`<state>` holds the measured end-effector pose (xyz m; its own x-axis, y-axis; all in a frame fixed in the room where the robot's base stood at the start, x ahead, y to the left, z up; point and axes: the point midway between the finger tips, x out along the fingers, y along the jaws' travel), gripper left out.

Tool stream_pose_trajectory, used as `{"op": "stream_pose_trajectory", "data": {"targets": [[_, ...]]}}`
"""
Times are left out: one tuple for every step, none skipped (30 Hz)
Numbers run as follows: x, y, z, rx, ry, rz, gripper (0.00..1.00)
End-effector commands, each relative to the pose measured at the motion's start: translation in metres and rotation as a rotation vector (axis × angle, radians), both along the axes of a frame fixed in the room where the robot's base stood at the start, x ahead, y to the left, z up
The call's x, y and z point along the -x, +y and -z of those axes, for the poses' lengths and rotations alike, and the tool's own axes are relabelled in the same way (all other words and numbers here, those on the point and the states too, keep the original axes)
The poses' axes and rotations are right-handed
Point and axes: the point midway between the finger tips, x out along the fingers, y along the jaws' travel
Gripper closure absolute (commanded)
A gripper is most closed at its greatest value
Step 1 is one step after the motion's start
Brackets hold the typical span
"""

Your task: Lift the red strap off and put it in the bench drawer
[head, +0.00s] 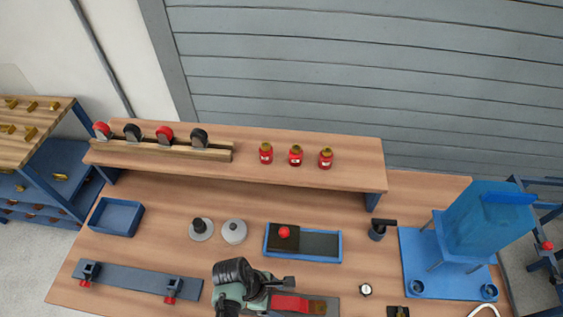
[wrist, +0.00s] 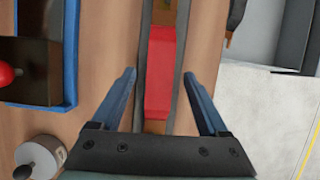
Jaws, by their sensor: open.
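The red strap (head: 290,303) lies on a dark grey strip at the front edge of the bench in the head view, partly behind my arm. A brown block shows at its right end. In the wrist view the strap (wrist: 160,75) runs along the grey strip between my fingers. My gripper (wrist: 159,75) is open, with one finger on each side of the strip, and nothing is held. I cannot tell the fingertips' height above the strap. A grey box-like shape (wrist: 290,35) stands beyond the bench edge in the wrist view; I cannot tell whether it is the bench drawer.
A blue tray (head: 304,259) with a dark block and red knob lies behind the strap. Grey round weights (head: 234,232) stand left of it. A black cup (head: 377,232) and a blue stand (head: 420,265) are to the right. A raised shelf (head: 345,175) spans the back.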

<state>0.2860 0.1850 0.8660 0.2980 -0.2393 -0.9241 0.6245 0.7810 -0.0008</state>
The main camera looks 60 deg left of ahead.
Motion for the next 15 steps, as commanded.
{"op": "stream_pose_trajectory", "data": {"targets": [[-0.0007, -0.0006, 0.0027, 0.0, 0.0, 0.0, 0.22], [-0.0011, -0.0006, 0.0035, -0.001, -0.001, 0.0, 0.22], [-0.0013, -0.0008, 0.0041, -0.001, -0.001, 0.0, 0.22], [-0.0014, -0.0008, 0.0043, -0.001, -0.001, 0.0, 0.22], [-0.0014, -0.0008, 0.0043, -0.001, -0.001, 0.0, 0.22], [-0.0014, -0.0008, 0.0043, -0.001, -0.001, -0.001, 0.22], [-0.0013, -0.0009, 0.0042, -0.001, -0.001, 0.0, 0.22], [-0.0013, -0.0009, 0.0042, -0.001, -0.001, 0.0, 0.22], [-0.0013, -0.0009, 0.0041, -0.001, -0.001, 0.0, 0.24], [-0.0013, -0.0009, 0.0041, -0.001, -0.001, 0.0, 0.3], [-0.0013, -0.0009, 0.0041, -0.001, -0.001, 0.0, 0.35], [-0.0013, -0.0009, 0.004, -0.001, -0.001, 0.0, 0.42], [-0.0012, -0.001, 0.004, -0.001, -0.001, 0.0, 0.48], [-0.0013, -0.0009, 0.004, -0.001, -0.001, 0.0, 0.53], [-0.0012, -0.001, 0.004, -0.001, -0.001, 0.0, 0.6]]}}
